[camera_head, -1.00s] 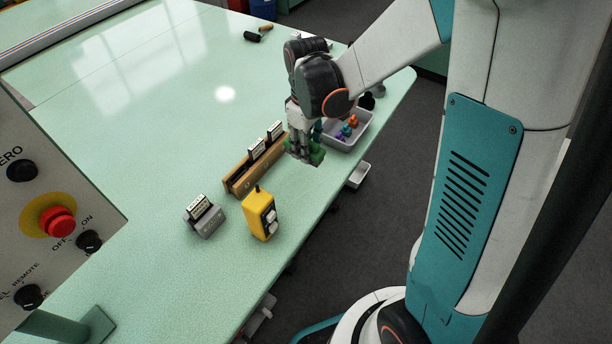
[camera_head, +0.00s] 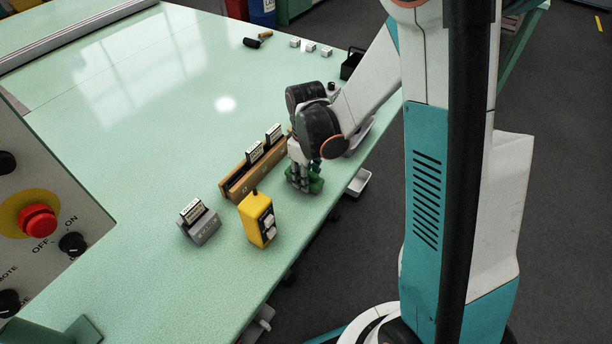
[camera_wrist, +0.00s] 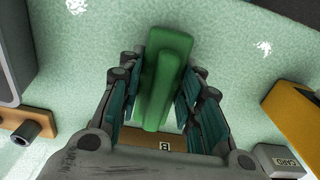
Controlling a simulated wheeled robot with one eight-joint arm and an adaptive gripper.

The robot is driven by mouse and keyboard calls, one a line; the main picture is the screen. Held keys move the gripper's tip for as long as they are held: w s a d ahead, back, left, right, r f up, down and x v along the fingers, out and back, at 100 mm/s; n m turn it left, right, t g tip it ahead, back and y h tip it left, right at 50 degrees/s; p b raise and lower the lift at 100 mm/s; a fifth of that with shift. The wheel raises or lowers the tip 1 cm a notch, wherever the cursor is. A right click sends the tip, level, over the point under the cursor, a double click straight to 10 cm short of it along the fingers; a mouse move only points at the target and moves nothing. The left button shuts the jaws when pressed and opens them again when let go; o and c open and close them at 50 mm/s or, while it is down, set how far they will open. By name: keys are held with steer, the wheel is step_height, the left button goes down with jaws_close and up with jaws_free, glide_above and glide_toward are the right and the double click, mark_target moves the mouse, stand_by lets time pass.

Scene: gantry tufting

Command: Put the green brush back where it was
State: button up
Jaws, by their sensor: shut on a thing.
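My gripper (camera_head: 305,187) is shut on the green brush (camera_head: 317,184), just right of the wooden rack and low over the front edge area of the table. In the wrist view the green brush (camera_wrist: 160,80) lies between both fingers (camera_wrist: 160,108), its long body pointing away from the palm. I cannot tell whether the brush touches the table. A wooden edge with a "B" label (camera_wrist: 165,146) shows below the brush in the wrist view.
A yellow box (camera_head: 257,218) with switches and a grey card block (camera_head: 199,224) stand near the rack. A grey tray (camera_head: 362,133) is mostly hidden behind my arm. Small white blocks (camera_head: 311,47) and a dark roller (camera_head: 251,43) lie farther back. The table's middle is clear.

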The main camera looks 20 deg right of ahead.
steer(key=shift+f, duration=0.2)
steer(key=o, duration=1.2)
steer(key=shift+r, duration=0.1)
steer(key=shift+r, duration=0.1)
step_height(320, 180, up, 12)
steer(key=p, duration=0.5)
steer(key=s+r+m+t, duration=0.7)
steer(key=s+r, duration=0.7)
steer(key=shift+s, duration=0.35)
